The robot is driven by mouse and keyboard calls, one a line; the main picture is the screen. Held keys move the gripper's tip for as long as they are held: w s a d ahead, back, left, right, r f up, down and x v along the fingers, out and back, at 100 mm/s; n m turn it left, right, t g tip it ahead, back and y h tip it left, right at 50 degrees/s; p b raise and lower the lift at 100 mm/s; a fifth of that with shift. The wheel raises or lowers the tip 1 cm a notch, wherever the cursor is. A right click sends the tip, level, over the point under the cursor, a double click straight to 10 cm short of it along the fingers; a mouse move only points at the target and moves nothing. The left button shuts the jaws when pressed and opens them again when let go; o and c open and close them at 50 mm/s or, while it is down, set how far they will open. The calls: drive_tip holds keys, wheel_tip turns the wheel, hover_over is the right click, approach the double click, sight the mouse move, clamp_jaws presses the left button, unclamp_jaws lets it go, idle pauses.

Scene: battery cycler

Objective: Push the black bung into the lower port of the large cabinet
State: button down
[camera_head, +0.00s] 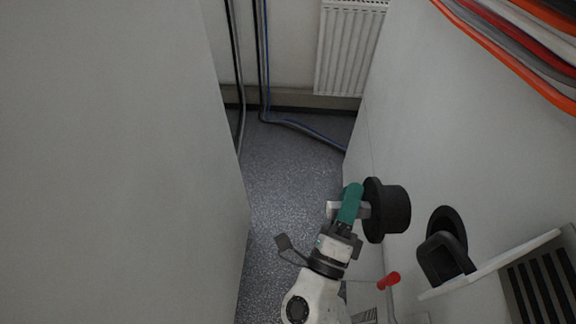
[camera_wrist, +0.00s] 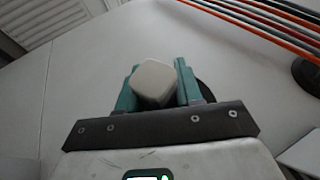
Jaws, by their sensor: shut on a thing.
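My gripper (camera_head: 350,208) has teal fingers shut on the pale grey grip of the black bung (camera_head: 391,210). The bung has a wide flange on the gripper side, and its thick round plug points right, towards the pale cabinet wall (camera_head: 420,130). The plug's side is in plain sight, outside the wall. In the wrist view, the pale grip sits between the teal fingers of my gripper (camera_wrist: 155,85). Only a dark edge of the bung (camera_wrist: 206,91) shows behind them. I cannot make out an open port; the bung may hide it.
A black round fitting with a hooked part (camera_head: 446,250) is right of the bung. A grey vented unit (camera_head: 540,285) and a red-tipped part (camera_head: 389,279) are lower right. Orange, red and grey cables (camera_head: 520,45) run above. Another pale wall (camera_head: 110,160) bounds the aisle at left.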

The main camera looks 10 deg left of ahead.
drive_tip(key=shift+s+r, duration=0.2)
drive_tip(key=shift+s+d+p, duration=0.15)
drive_tip(key=shift+s+p, duration=0.15)
drive_tip(key=shift+s, duration=0.05)
drive_tip(key=shift+s+d+m+h+p, duration=0.2)
drive_tip(key=shift+s+h+p, duration=0.1)
drive_tip(key=shift+s, duration=0.35)
drive_tip(key=shift+s+d+m+h+p, duration=0.15)
drive_tip(key=shift+s+h+p, duration=0.15)
drive_tip(key=shift+s, duration=0.3)
drive_tip(key=shift+s+d, duration=0.1)
drive_tip(key=shift+s, duration=0.2)
drive_tip(key=shift+s+d+h+p, duration=0.2)
drive_tip(key=shift+s+h+p, duration=0.2)
drive_tip(key=shift+s, duration=0.25)
drive_tip(key=shift+s+d, duration=0.1)
drive_tip(key=shift+s, duration=0.2)
